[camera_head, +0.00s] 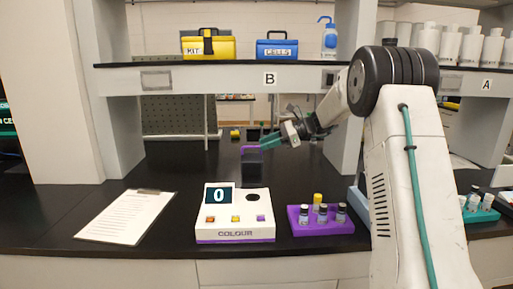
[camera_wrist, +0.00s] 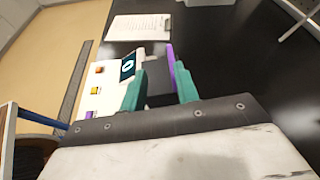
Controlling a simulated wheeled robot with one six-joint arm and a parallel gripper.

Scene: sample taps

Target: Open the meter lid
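The white meter (camera_head: 234,222), marked COLOUR and showing 0, stands on the black bench; it also shows in the wrist view (camera_wrist: 104,84). Its dark lid (camera_head: 252,167) stands upright at the meter's back edge, with a purple edge on top. The round dark well on the meter's top is uncovered. In the wrist view the lid (camera_wrist: 160,84) shows between my teal fingertips, its purple strip close to the right one. My gripper (camera_head: 268,142) is at the lid's upper right, fingers apart; I cannot tell whether they touch it.
A purple rack (camera_head: 320,228) with several vials stands right of the meter. A clipboard (camera_head: 128,216) lies to the left. The shelf (camera_head: 220,79) above holds a yellow kit box, a blue box and a wash bottle. Bench behind the meter is mostly clear.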

